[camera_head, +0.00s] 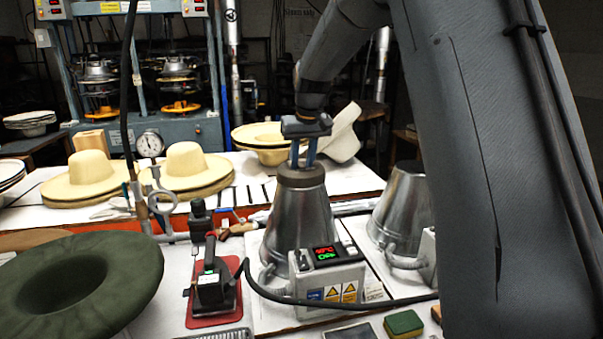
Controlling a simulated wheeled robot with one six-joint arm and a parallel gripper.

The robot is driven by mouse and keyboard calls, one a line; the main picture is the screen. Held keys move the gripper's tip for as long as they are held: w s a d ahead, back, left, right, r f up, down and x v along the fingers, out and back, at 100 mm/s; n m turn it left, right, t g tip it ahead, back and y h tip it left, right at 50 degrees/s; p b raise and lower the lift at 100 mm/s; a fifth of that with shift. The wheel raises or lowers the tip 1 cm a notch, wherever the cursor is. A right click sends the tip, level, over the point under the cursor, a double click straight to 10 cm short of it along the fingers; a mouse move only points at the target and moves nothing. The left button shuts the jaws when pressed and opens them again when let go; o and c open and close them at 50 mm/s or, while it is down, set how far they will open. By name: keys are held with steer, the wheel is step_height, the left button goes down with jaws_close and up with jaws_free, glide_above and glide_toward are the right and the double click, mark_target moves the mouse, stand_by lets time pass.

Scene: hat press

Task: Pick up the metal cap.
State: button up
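A dull brownish metal cap (301,177) sits upright on top of the shiny metal cone of a steamer (298,222), just left of my arm. My gripper (303,162) points straight down onto the cap from above. Its two fingers show slightly apart, with their tips at the cap's top. I cannot tell whether they are closed on a part of the cap or only around or touching it.
A control box (329,274) with a red and green display fronts the steamer. A second metal cone (401,212) stands to the right. A dark iron (213,278) and a green felt hat (78,285) lie left. Straw hats (187,168) sit behind, and a black cable crosses the front.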

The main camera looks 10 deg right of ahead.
jaws_close()
stand_by(1.1)
steer(key=shift+w+r, duration=0.1)
steer(key=shift+r, duration=0.1)
